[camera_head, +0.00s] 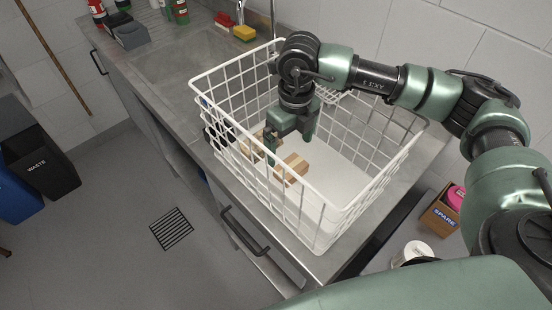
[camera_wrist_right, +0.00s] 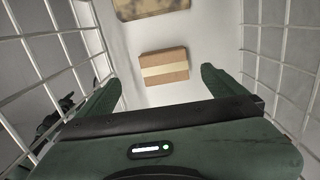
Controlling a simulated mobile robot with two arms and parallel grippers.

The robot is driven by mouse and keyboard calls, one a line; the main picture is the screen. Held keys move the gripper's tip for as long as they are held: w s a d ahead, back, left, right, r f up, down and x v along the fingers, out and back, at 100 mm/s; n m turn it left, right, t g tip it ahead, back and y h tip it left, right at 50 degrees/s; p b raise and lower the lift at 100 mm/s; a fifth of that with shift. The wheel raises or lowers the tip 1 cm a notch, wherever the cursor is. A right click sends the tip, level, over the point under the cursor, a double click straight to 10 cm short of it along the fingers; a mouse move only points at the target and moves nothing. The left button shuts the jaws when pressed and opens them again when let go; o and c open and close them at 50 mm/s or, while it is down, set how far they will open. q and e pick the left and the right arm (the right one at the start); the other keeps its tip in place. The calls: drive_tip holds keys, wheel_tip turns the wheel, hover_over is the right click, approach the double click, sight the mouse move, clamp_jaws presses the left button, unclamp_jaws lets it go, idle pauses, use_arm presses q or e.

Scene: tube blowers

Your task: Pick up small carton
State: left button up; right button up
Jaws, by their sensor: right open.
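The small carton (camera_head: 291,167) is a brown box with a lighter band across it. It lies on the floor of the white wire basket (camera_head: 330,212). In the right wrist view the carton (camera_wrist_right: 164,67) shows beyond and between the fingertips, apart from both. My right gripper (camera_head: 289,140) is inside the basket, open and empty, pointing down above the carton. It also shows in the right wrist view (camera_wrist_right: 162,78), fingers spread wider than the carton. My left gripper is not in view.
A second tan item (camera_wrist_right: 150,8) lies in the basket beyond the carton, partly cut off. Wire walls stand close on both sides of my right gripper. The basket sits on a metal counter (camera_head: 180,85). An orange-brown SPARE box (camera_head: 440,217) stands at right.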

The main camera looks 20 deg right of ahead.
sight(291, 164)
drive_tip(key=f, duration=0.3)
drive_tip(key=shift+s+d+p, duration=0.2)
drive_tip(key=shift+d+p, duration=0.1)
drive_tip(key=shift+p, duration=0.05)
drive_tip(key=shift+f+p, duration=0.3)
drive_tip(key=shift+f, duration=0.05)
wheel_tip(291, 164, down, 4)
drive_tip(key=shift+r+p, duration=0.15)
drive_tip(key=shift+p, duration=0.7)
drive_tip(key=shift+f, duration=0.55)
drive_tip(key=c, duration=1.4)
